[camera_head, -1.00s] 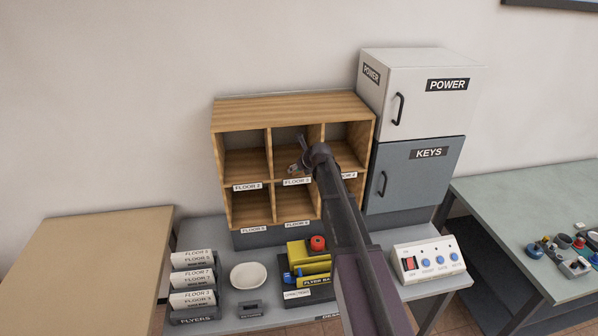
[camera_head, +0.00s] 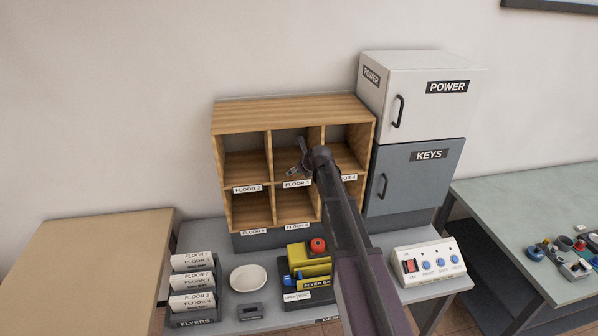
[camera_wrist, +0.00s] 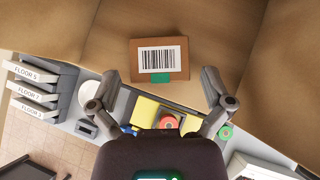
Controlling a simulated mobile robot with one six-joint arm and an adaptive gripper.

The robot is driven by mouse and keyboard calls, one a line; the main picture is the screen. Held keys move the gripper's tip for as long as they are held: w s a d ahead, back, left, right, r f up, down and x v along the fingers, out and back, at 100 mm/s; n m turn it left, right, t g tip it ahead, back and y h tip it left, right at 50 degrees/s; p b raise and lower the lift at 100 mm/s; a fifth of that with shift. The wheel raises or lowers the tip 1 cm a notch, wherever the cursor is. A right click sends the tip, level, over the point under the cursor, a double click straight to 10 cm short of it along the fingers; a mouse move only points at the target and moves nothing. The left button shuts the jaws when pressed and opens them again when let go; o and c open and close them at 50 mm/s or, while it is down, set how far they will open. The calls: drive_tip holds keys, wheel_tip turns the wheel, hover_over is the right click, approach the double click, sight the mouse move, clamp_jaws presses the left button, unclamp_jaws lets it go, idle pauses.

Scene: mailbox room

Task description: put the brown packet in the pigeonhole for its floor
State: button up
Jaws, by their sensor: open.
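The brown packet (camera_wrist: 160,58) shows in the wrist view with a white barcode label and a small green mark. It appears to lie flat on wood between two dividers of the pigeonhole unit (camera_head: 290,108). My gripper (camera_head: 301,158) is at the upper middle pigeonhole, above the FLOOR 3 label (camera_head: 297,184). In the wrist view my gripper (camera_wrist: 161,78) has its fingers spread wide, one either side of the packet's near end, with gaps between. I cannot make out the packet in the head view, and any floor marking on it is unreadable.
The FLOOR 2 pigeonhole (camera_head: 246,164) is to the left; more pigeonholes lie below. White and grey cabinets (camera_head: 415,165) stand close on the right. A flyer rack (camera_head: 192,290), a white bowl (camera_head: 248,278), a yellow and black device (camera_head: 308,268) and a button box (camera_head: 428,262) are on the desk.

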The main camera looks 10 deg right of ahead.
drive_tip(key=shift+r, duration=0.1)
drive_tip(key=shift+r, duration=0.1)
drive_tip(key=p+v, duration=0.8)
drive_tip(key=v, duration=0.4)
drive_tip(key=shift+p, duration=0.35)
idle(0.4)
drive_tip(key=s+a+f+n+g+h, duration=0.1)
drive_tip(key=s+f+n+g, duration=0.1)
drive_tip(key=s+n, duration=0.8)
drive_tip(key=s+a+f+n+g+h, duration=0.1)
drive_tip(key=s+n+g, duration=0.2)
drive_tip(key=s+n, duration=0.7)
drive_tip(key=s+a+f+n+g+h, duration=0.1)
drive_tip(key=s+f+n+g, duration=0.1)
drive_tip(key=s+n, duration=0.8)
drive_tip(key=shift+a+f+n+g, duration=0.25)
drive_tip(key=shift+f+n+g, duration=0.05)
drive_tip(key=shift+n+g, duration=0.4)
